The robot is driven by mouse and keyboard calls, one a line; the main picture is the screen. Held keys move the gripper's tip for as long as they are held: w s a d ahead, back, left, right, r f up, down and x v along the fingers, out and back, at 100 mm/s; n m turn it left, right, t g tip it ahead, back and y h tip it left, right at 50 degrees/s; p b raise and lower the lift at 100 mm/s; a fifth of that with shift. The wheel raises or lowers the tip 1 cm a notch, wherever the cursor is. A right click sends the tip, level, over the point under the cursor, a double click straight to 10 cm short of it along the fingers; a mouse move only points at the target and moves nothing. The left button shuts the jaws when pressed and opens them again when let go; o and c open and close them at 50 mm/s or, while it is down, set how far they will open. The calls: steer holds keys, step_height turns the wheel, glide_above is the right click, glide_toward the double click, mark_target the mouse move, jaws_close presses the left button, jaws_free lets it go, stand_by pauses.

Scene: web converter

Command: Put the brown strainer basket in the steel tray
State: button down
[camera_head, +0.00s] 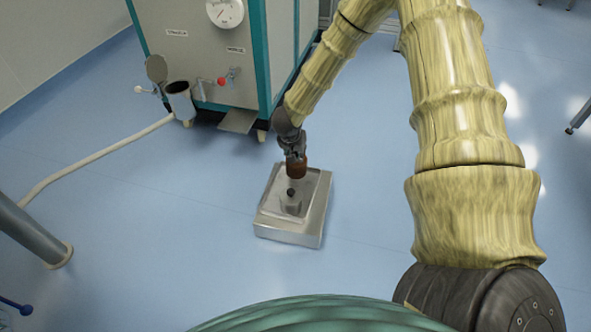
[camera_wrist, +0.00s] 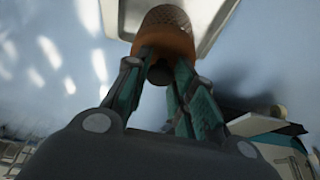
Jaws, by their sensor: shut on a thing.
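The brown strainer basket (camera_head: 297,168) is held by my gripper (camera_head: 294,152) above the far part of the steel tray (camera_head: 274,228). The tray lies on the blue floor. In the wrist view the brown basket (camera_wrist: 165,32) sits between the fingertips of my gripper (camera_wrist: 165,62), with its perforated end pointing away from my palm. The tray's rim (camera_wrist: 213,28) shows behind it. I see no clear contact between basket and tray. A small dark round thing (camera_head: 290,191) on a pale base is in the tray, in front of the basket.
A grey and teal machine (camera_head: 200,50) with a gauge and a red-knobbed valve (camera_head: 222,81) stands behind, at the left. A pale hose (camera_head: 100,155) runs from a metal cup (camera_head: 181,100) across the floor. The floor around the tray is clear.

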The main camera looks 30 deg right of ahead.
mark_target(296, 171)
steer(key=shift+f+b, duration=1.45)
steer(key=shift+f, duration=1.25)
steer(key=shift+r, duration=0.1)
steer(key=c, duration=1.2)
jaws_free()
